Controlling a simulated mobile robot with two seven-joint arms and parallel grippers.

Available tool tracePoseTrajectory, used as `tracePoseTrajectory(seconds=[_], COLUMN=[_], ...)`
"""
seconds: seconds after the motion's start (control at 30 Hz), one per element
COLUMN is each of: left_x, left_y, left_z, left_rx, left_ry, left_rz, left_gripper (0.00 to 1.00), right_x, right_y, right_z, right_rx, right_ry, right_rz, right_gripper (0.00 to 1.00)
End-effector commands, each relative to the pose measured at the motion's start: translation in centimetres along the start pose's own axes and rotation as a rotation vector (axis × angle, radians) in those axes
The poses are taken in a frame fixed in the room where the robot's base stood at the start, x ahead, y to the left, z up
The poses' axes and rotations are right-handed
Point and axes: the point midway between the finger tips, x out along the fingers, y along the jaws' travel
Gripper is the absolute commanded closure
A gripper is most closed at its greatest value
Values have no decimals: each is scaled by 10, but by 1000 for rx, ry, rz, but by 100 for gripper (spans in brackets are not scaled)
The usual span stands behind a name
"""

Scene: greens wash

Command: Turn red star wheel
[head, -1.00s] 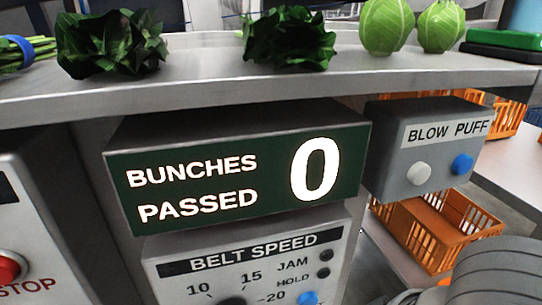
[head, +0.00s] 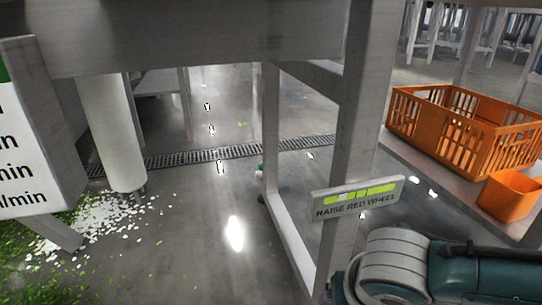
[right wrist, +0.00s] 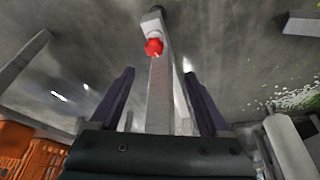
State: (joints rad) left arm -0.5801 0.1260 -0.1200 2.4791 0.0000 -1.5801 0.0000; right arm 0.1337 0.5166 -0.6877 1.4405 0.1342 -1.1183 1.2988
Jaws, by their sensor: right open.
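The red star wheel (right wrist: 153,47) shows in the right wrist view, small and near the top centre, at the end of a grey post (right wrist: 160,95). My right gripper (right wrist: 159,73) is open and empty, with its two dark fingers on either side of the post in the picture. The wheel appears beyond the fingertips, apart from them. In the head view the wheel is not seen. A sign reading RAISE RED WHEEL (head: 357,198) is on a grey table leg (head: 350,120), and my right arm is at the lower right. My left gripper is in neither view.
An orange crate (head: 465,130) and a small orange bin (head: 510,194) stand on a shelf at right. A white cylinder (head: 108,130) stands at left, with green and white scraps (head: 110,220) on the floor. A floor drain (head: 240,152) crosses behind the open floor.

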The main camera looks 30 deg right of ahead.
Motion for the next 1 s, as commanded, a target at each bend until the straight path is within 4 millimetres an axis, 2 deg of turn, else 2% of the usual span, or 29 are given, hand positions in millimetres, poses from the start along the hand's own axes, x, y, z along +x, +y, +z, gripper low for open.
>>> tracePoseTrajectory(seconds=[0.03, 0.37, 0.6, 0.73, 1.0], left_x=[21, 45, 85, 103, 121], left_y=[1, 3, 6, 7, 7], left_z=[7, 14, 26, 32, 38], left_rx=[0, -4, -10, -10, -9], left_ry=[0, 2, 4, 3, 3], left_rz=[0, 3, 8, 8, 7], left_gripper=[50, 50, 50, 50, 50], right_x=[24, 52, 97, 116, 133], right_y=[4, 10, 12, 12, 12], right_z=[2, -2, -1, -2, -4], right_rx=[18, 56, 56, 54, 54], right_ry=[10, 25, 25, 23, 23], right_rz=[10, 25, 26, 26, 25], right_gripper=[20, 20, 20, 20, 20])
